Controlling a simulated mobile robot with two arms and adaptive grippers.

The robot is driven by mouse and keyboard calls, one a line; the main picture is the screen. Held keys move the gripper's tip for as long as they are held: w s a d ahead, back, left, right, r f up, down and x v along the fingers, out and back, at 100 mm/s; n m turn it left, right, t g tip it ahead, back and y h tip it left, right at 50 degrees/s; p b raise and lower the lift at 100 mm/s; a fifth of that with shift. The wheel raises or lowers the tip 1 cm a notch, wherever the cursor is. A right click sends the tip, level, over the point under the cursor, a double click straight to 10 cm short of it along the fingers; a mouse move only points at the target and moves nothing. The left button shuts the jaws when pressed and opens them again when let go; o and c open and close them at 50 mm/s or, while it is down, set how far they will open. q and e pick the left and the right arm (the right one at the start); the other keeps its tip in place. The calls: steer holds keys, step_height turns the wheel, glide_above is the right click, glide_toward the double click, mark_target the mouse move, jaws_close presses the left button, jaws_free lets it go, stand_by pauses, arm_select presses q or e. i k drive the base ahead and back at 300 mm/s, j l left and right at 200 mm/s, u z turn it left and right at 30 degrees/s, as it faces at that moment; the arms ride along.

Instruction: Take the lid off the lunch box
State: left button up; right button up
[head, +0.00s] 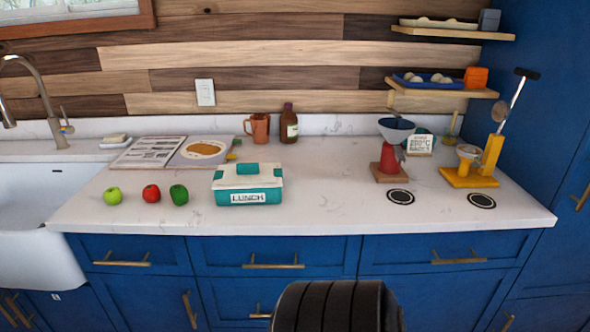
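The lunch box (218,195) stands on the white counter in the middle of the view. It has a teal body with a "LUNCH" label on its front. Its cream lid (265,176) with teal parts lies on top and looks closed. Neither of my grippers shows in the head view. A dark ribbed part, probably mine, is at the bottom edge, well apart from the lunch box.
A green apple (113,195), a red fruit (151,193) and a green pepper (179,194) lie left of the lunch box. An open book (150,152), a copper jug (258,128) and a brown bottle (288,124) are behind. A red grinder-like device (389,160) and a yellow press (490,157) stand right. Counter between is clear.

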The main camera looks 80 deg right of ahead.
mark_target(252, 175)
steer(key=z, duration=2.1)
steer(key=i+l, duration=0.15)
steer(key=l, duration=0.15)
steer(key=i+l, duration=0.1)
steer(key=l, duration=0.25)
steer(key=i+l, duration=0.15)
steer(key=l, duration=0.15)
steer(key=i+l, duration=0.1)
steer(key=l, duration=0.25)
